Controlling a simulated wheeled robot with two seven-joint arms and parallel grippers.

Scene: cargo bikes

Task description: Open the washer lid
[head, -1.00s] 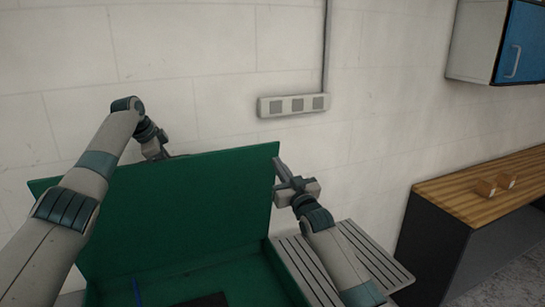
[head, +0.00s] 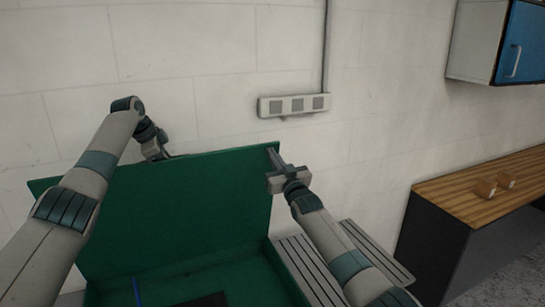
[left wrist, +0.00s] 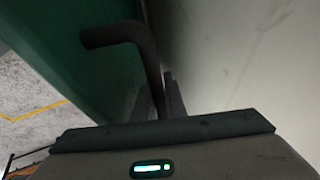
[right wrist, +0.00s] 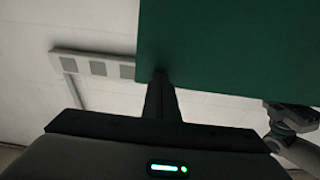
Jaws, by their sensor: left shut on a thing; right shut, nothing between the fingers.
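The green washer lid (head: 180,205) stands raised, tilted back toward the wall, above the open green washer (head: 255,280). Its green face also shows in the left wrist view (left wrist: 50,45) and the right wrist view (right wrist: 235,50). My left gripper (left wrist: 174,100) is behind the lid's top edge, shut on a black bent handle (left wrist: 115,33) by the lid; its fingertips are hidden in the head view. My right gripper (head: 273,158) is shut and empty at the lid's upper right corner. Its fingertips (right wrist: 160,80) overlap the lid's edge in the right wrist view; contact is unclear.
A white wall with a socket strip (head: 293,105) is close behind the lid. A grey slatted surface (head: 300,265) lies right of the washer. A blue-doored cabinet (head: 522,45) hangs at upper right.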

